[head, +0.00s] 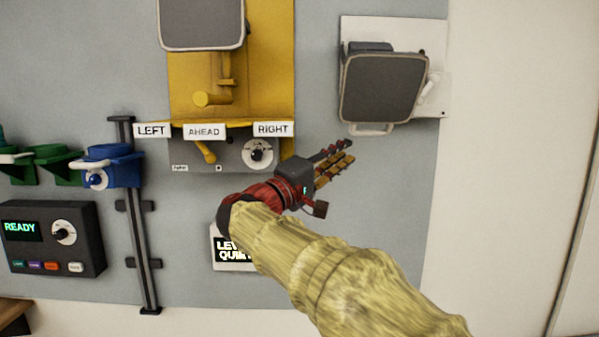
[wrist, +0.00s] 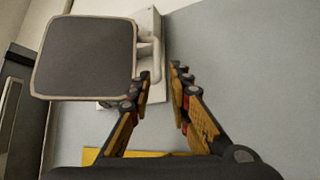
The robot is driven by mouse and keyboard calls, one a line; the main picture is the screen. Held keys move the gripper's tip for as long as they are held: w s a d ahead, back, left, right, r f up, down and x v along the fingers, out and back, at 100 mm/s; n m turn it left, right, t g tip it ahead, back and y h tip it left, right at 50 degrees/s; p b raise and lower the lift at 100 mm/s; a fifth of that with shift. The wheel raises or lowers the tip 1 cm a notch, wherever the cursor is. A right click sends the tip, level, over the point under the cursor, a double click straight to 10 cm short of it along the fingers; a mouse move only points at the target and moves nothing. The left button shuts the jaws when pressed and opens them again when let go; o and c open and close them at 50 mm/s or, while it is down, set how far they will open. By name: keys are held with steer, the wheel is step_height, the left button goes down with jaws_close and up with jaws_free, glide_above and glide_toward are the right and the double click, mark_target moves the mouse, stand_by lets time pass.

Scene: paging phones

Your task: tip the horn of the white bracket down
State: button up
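The white bracket (head: 431,98) is a plate on the grey wall at the upper right. Its horn (head: 384,88) has a square dark face with a pale rim. A pale bar (head: 372,130) sticks out below the horn's lower edge, and a small lever (head: 430,82) is at its right. My gripper (head: 345,151) is just below and left of the horn. In the wrist view the fingers are apart with nothing between them (wrist: 160,73). There the horn (wrist: 85,57) is on the left, and the pale bar (wrist: 156,52) is just beyond the left fingertip; whether they touch is unclear.
The yellow bracket (head: 271,60) with its own horn (head: 201,22) is to the left. Below it are LEFT, AHEAD and RIGHT signs (head: 204,131) and a grey box with a dial (head: 235,158).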

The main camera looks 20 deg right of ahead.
step_height(320, 180, down, 21)
steer(key=n+g+y, duration=0.2)
steer(key=n+y, duration=0.2)
steer(key=y, duration=0.3)
steer(key=s+a+f+g+y, duration=0.1)
steer(key=s+f+y, duration=0.2)
steer(key=s+f, duration=0.5)
steer(key=s+a+f+m+y, duration=0.2)
steer(key=s+a+f+y, duration=0.1)
steer(key=s, duration=0.5)
steer(key=s+a+f+m+y, duration=0.1)
steer(key=s+a+f+y, duration=0.2)
steer(key=s+f, duration=0.2)
steer(key=s+a+f+m+y, duration=0.2)
steer(key=s+f, duration=0.3)
steer(key=s, duration=0.7)
steer(key=shift+a+m+g+y, duration=0.3)
steer(key=shift+a+g+y, duration=0.1)
steer(key=shift+y, duration=0.2)
